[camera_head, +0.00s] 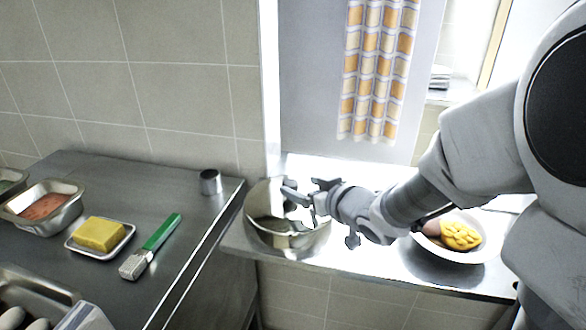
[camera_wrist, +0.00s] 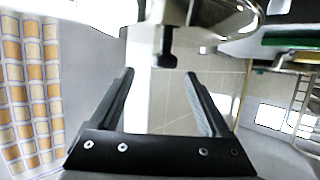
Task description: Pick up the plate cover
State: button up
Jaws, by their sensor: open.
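A shiny round metal piece, apparently the plate cover (camera_head: 260,231), is on the steel counter by the wall, partly hidden by my gripper. In the wrist view its curved metal edge (camera_wrist: 215,14) fills the top, with a dark knob (camera_wrist: 168,45) pointing toward my gripper. My gripper (camera_head: 302,196) is at the cover. In the wrist view my gripper (camera_wrist: 160,74) is open, with nothing between its fingers; the knob appears just beyond the fingertips, roughly centred. I cannot tell whether the cover rests on a dish.
A white plate of food (camera_head: 468,252) sits on the counter to the right, under my arm. On the left table are a green-handled brush (camera_head: 158,238), a butter dish (camera_head: 101,236), a small metal cup (camera_head: 210,182) and metal trays (camera_head: 45,208). A checkered cloth (camera_head: 378,70) hangs behind.

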aim_at(292, 184)
jog(key=shift+s+a+b+x, duration=0.15)
jog(key=shift+b+x, duration=0.3)
jog(key=shift+x, duration=0.95)
jog(key=shift+s+a+b+x, duration=0.1)
jog(key=shift+b+x, duration=0.35)
jog(key=shift+x, duration=0.9)
jog(key=shift+f, duration=0.15)
grip_shut()
